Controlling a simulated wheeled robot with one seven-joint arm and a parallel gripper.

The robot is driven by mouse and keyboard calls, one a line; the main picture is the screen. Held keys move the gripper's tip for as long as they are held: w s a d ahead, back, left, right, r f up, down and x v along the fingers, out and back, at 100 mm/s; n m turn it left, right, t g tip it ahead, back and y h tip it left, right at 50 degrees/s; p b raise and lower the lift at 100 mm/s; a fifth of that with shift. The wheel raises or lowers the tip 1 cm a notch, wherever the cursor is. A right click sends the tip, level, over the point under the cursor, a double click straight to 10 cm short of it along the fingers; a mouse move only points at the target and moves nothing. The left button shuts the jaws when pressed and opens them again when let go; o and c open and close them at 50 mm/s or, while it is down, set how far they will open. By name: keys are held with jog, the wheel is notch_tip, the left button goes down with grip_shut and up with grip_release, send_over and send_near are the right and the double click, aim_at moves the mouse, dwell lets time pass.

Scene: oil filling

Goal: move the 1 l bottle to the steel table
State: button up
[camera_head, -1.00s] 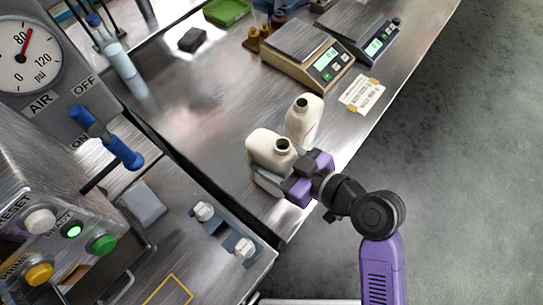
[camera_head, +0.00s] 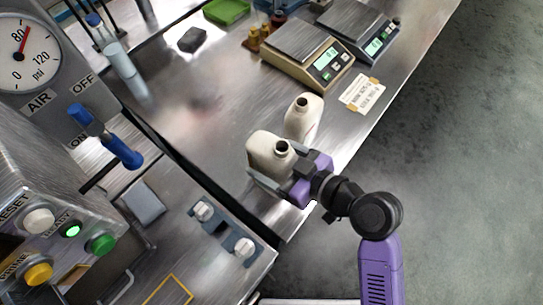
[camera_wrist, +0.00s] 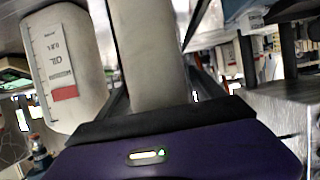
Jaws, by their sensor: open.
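Two white bottles with open dark necks stand on the steel table (camera_head: 215,125), close together near its front edge. The nearer, wider bottle (camera_head: 268,153) has my gripper's fingers on either side of it. My gripper (camera_head: 272,168) is open around this bottle; the far finger is mostly hidden behind it. In the wrist view the same bottle (camera_wrist: 150,50) fills the middle between the fingers. The second bottle (camera_head: 303,118) stands just behind, apart from the fingers.
Two scales (camera_head: 308,55) (camera_head: 358,28) and a paper note (camera_head: 362,95) lie further back on the table. A machine panel with buttons and an air valve (camera_head: 105,135) stands at the left. Open floor lies to the right.

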jog(key=b+v, duration=0.1)
jog(key=v, duration=1.1)
jog(key=shift+r+b, duration=0.2)
jog(key=shift+b, duration=0.2)
jog(key=s+d+f+m+t+h, duration=0.3)
jog(key=s+d+f+m+h, duration=0.35)
jog(key=d+f+m, duration=0.2)
jog(key=s+d+r+m+t+h, duration=0.2)
jog(key=s+r, duration=0.5)
jog(key=s, duration=0.4)
jog(key=shift+s+d+r+t+h, duration=0.35)
jog(key=shift+d+t+h, duration=0.35)
jog(key=shift+h, duration=0.45)
